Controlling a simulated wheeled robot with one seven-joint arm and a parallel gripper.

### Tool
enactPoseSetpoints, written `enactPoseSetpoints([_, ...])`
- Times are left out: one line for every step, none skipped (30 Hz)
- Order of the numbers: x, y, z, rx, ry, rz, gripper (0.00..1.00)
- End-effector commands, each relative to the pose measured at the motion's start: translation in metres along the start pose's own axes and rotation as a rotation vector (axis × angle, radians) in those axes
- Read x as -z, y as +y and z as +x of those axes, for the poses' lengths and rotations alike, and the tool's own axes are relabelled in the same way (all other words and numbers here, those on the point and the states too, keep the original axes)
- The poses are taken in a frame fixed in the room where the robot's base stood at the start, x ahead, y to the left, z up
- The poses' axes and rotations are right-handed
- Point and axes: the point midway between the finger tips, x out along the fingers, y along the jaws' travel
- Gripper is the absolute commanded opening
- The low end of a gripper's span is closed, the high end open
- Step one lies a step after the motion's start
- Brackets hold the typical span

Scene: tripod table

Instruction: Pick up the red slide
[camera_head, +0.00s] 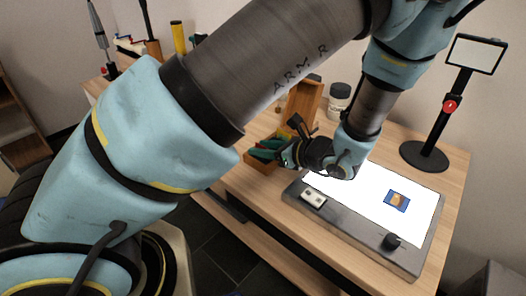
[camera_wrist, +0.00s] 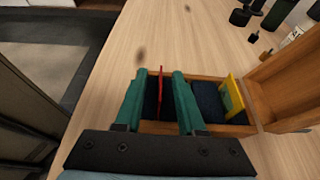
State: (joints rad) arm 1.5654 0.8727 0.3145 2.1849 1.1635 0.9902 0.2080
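The red slide (camera_wrist: 161,90) stands on edge in a wooden slide box (camera_wrist: 160,127), seen in the wrist view. My gripper (camera_wrist: 159,76) is open, its two green fingers on either side of the red slide, with a gap showing on both sides. The fingertips reach down to the box; their exact depth is hard to judge. In the head view, my gripper (camera_head: 263,151) is at the box (camera_head: 262,167), left of the light table, and the red slide is mostly hidden there.
The box's raised wooden lid (camera_head: 300,103) is close by. A lit light table (camera_head: 350,196) bears a blue-framed slide (camera_head: 397,201). A black stand (camera_head: 425,154) is at the right.

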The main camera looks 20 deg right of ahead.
Motion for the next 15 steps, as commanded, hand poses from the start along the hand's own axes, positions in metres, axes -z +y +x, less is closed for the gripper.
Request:
enactPoseSetpoints([0.0001,0.0001,0.0008,0.0,0.0,0.0,0.39])
enactPoseSetpoints([0.0002,0.0,0.0009,0.0,0.0,0.0,0.39])
enactPoseSetpoints([0.0003,-0.0001,0.0007,0.0,0.0,0.0,0.39])
enactPoseSetpoints([0.0003,-0.0001,0.0007,0.0,0.0,0.0,0.39])
enactPoseSetpoints([0.0003,-0.0001,0.0006,0.0,0.0,0.0,0.39])
enactPoseSetpoints([0.0003,-0.0001,0.0006,0.0,0.0,0.0,0.38])
enactPoseSetpoints([0.0003,-0.0002,0.0005,0.001,0.0,0.0,0.34])
enactPoseSetpoints([0.0003,-0.0001,0.0005,0.001,0.0,0.0,0.31])
enactPoseSetpoints([0.0003,-0.0002,0.0004,0.001,0.0,0.0,0.26])
enactPoseSetpoints([0.0003,-0.0002,0.0004,0.001,0.0,0.0,0.23])
enactPoseSetpoints([0.0003,-0.0002,0.0004,0.001,0.0,0.0,0.2])
enactPoseSetpoints([0.0003,-0.0002,0.0003,0.001,0.0,0.0,0.15])
enactPoseSetpoints([0.0003,-0.0003,0.0003,0.001,0.0,0.0,0.12])
enactPoseSetpoints([0.0003,-0.0003,0.0003,0.001,0.0,0.0,0.08])
enactPoseSetpoints([0.0003,-0.0003,0.0002,0.001,0.0,0.0,0.04])
